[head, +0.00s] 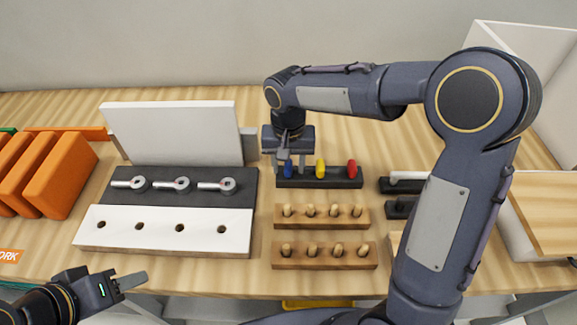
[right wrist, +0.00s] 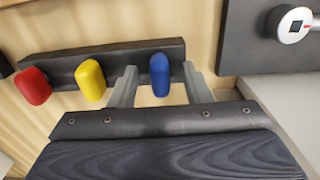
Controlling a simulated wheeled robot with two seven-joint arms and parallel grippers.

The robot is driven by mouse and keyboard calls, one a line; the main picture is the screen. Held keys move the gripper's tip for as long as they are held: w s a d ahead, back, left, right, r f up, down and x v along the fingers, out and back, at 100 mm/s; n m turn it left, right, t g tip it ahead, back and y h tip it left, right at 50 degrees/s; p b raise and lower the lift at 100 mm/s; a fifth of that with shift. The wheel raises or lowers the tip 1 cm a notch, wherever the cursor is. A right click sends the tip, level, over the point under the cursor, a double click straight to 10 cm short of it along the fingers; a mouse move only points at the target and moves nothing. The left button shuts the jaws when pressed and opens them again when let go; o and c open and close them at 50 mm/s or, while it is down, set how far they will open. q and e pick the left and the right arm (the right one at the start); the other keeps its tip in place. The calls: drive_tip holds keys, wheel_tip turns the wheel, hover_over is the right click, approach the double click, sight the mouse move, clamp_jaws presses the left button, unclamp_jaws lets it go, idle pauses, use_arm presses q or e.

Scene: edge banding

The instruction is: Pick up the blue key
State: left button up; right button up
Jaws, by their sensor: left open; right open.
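The blue key (head: 288,169) stands at the left end of a black holder (head: 318,183), beside a yellow key (head: 320,168) and a red key (head: 352,168). My right gripper (head: 289,168) is open over the blue key, with one finger on each side of it. In the right wrist view the blue key (right wrist: 159,75) stands between the two open fingers (right wrist: 160,88), with gaps showing on both sides. The yellow key (right wrist: 90,79) and red key (right wrist: 33,86) are outside the fingers. My left gripper (head: 130,282) is open and empty at the lower left.
Two wooden racks with several pegs (head: 322,216) lie in front of the holder. A white-fronted board with holes (head: 165,230) and a dark tray with metal fittings (head: 180,186) lie to the left. Orange blocks (head: 58,178) stand far left. Black pieces (head: 402,186) lie right of the holder.

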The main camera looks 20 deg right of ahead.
drive_tip(key=shift+f, duration=0.15)
drive_tip(key=shift+c, duration=0.2)
clamp_jaws()
drive_tip(key=shift+r, duration=0.4)
wheel_tip(320, 180, up, 2)
drive_tip(key=shift+w, duration=0.1)
drive_tip(key=s+a+r+b, duration=0.1)
drive_tip(key=s+a+r, duration=0.4)
drive_tip(key=s+r, duration=0.5)
drive_tip(key=s, duration=0.3)
drive_tip(key=shift+a+r+b, duration=0.15)
drive_tip(key=shift+a+b, duration=0.05)
drive_tip(key=shift+b, duration=0.1)
